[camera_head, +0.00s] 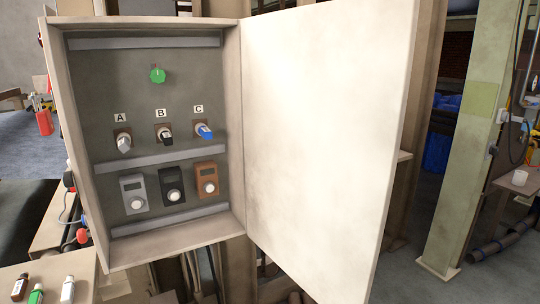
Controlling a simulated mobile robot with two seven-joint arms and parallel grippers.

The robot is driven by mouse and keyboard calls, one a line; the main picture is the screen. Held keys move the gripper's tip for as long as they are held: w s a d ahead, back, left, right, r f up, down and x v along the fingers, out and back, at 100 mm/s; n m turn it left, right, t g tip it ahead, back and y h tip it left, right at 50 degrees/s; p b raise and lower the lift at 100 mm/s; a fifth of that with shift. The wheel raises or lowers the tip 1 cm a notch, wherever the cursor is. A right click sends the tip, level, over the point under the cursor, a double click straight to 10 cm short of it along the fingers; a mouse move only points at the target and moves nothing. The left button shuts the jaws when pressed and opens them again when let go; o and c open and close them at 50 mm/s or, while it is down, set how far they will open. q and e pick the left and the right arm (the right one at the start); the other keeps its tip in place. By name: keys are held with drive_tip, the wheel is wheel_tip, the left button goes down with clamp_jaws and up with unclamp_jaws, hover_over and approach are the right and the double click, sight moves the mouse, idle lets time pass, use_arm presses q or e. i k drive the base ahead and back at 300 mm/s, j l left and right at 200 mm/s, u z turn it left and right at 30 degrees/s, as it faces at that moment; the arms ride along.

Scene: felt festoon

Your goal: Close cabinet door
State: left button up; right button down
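The cabinet (167,250) is a beige open-fronted box at left centre. Its dark back panel shows a green knob, switches labelled A, B and C, and a row of grey, black and brown modules with round white knobs. The cabinet door (322,130) is a large pale panel joined at the cabinet's right edge. It stands wide open, swung out to the right and towards me. Neither of my grippers is in the head view.
A table (75,274) at the lower left holds several small bottles (67,290). A pale green post (468,150) stands to the right of the door. Pipes (500,238) lie on the floor at far right. Space directly before the cabinet's opening looks clear.

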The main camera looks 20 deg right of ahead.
sight(326, 87)
drive_tip(key=l+u, duration=0.45)
drive_tip(key=l, duration=0.3)
drive_tip(key=l+u, duration=0.1)
drive_tip(key=l, duration=0.65)
drive_tip(key=k+l+u, duration=0.1)
drive_tip(key=l, duration=0.65)
drive_tip(key=k+l, duration=0.1)
drive_tip(key=l, duration=0.15)
drive_tip(key=k+l, duration=0.1)
drive_tip(key=l, duration=0.15)
drive_tip(key=k, duration=0.5)
